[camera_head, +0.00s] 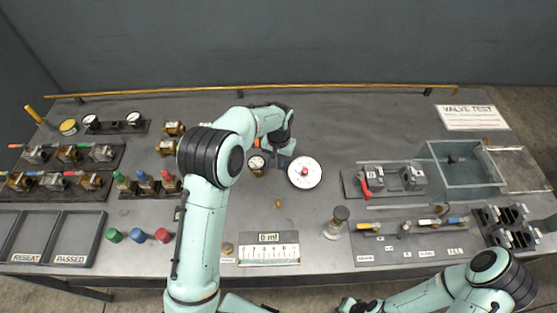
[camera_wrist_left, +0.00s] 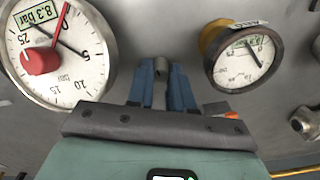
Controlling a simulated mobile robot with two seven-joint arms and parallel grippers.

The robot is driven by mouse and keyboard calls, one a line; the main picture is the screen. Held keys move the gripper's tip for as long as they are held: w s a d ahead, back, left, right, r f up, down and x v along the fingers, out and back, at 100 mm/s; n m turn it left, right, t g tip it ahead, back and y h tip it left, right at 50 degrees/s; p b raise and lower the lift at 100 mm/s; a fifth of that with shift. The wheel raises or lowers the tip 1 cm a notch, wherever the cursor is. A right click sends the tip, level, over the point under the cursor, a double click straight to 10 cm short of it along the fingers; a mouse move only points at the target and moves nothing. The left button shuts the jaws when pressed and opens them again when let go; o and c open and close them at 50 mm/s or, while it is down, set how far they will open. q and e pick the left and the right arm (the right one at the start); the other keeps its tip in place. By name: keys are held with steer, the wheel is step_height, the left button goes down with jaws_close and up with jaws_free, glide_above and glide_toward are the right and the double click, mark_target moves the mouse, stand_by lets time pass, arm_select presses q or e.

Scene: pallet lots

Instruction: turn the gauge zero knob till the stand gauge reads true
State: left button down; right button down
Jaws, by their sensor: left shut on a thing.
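A large white round gauge (camera_head: 305,173) with a red knob at its centre stands on the bench. It fills the left of the left wrist view (camera_wrist_left: 88,68), with its red knob (camera_wrist_left: 40,60), a red needle, and a label reading 8.3 bar. A smaller brass-cased gauge (camera_head: 257,164) stands left of it; its dial (camera_wrist_left: 243,62) also shows in the left wrist view, under a small label. My left gripper (camera_head: 282,160) is between the gauges. Its blue fingers (camera_wrist_left: 161,72) are shut on a small grey knob (camera_wrist_left: 161,66). My right gripper (camera_head: 352,305) is at the bottom edge, its jaws unclear.
A scale plate (camera_head: 268,256) lies at the front. Valve racks (camera_head: 68,157) and trays (camera_head: 75,240) are at the left. A red-handled valve fixture (camera_head: 385,180), a glass tank (camera_head: 462,172) and a tool strip (camera_head: 410,228) are at the right. The bench behind the gauges is clear.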

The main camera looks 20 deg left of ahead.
arm_select(q)
steer(key=shift+n, duration=2.8)
arm_select(e)
steer(key=shift+w+r, duration=0.25)
steer(key=shift+w, duration=0.05)
arm_select(q)
steer(key=shift+r, duration=0.1)
steer(key=c, duration=1)
jaws_free()
step_height(320, 180, up, 13)
steer(key=p, duration=0.1)
steer(key=shift+r, duration=0.2)
arm_select(e)
steer(key=shift+w+r, duration=0.7)
arm_select(q)
steer(key=shift+f, duration=0.1)
arm_select(e)
steer(key=shift+s, duration=0.1)
